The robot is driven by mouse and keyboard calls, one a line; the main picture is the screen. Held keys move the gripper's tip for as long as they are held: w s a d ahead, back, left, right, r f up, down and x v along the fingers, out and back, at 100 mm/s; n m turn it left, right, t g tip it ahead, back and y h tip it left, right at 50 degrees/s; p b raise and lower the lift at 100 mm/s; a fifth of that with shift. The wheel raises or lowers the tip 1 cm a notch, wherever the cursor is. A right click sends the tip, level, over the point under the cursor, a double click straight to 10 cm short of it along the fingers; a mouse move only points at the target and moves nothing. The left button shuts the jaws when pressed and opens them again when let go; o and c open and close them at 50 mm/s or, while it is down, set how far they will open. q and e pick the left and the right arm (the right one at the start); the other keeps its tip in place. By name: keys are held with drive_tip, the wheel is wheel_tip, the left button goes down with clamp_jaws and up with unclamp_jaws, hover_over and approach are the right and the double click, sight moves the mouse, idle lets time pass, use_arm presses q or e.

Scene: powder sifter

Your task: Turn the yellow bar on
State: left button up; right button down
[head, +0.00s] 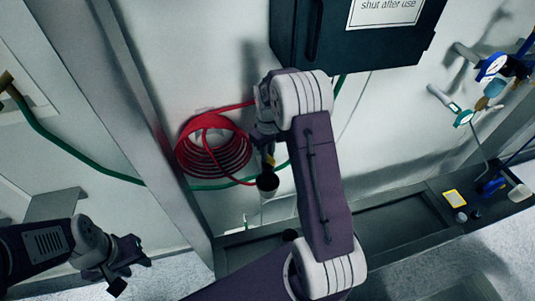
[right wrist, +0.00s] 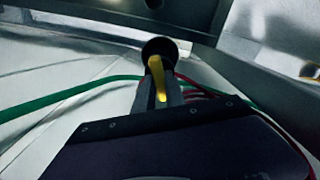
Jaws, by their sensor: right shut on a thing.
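The yellow bar (right wrist: 157,78) shows in the right wrist view in front of a dark round fitting (right wrist: 159,48). In the head view only a small part of the yellow bar (head: 270,159) shows, just above the dark fitting (head: 267,182). My right gripper (head: 267,153) is at the bar and shut on it. My left gripper (head: 130,275) is at the lower left of the head view, far from the bar. Its fingers are apart and empty.
A coiled red hose (head: 214,152) hangs left of my right gripper, with a green hose (head: 70,152) running past it. A dark cabinet (head: 360,45) is above. A grey channel (head: 400,222) runs along the wall's foot.

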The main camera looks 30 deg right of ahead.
drive_tip(key=shift+r, duration=0.1)
drive_tip(key=shift+m, duration=0.6)
idle(1.0)
drive_tip(key=c, duration=1.4)
unclamp_jaws()
drive_tip(key=shift+r, duration=0.15)
wheel_tip(320, 180, up, 8)
drive_tip(key=b, duration=0.2)
drive_tip(key=shift+b, duration=0.3)
drive_tip(key=shift+s+r, duration=0.1)
drive_tip(key=shift+r, duration=0.3)
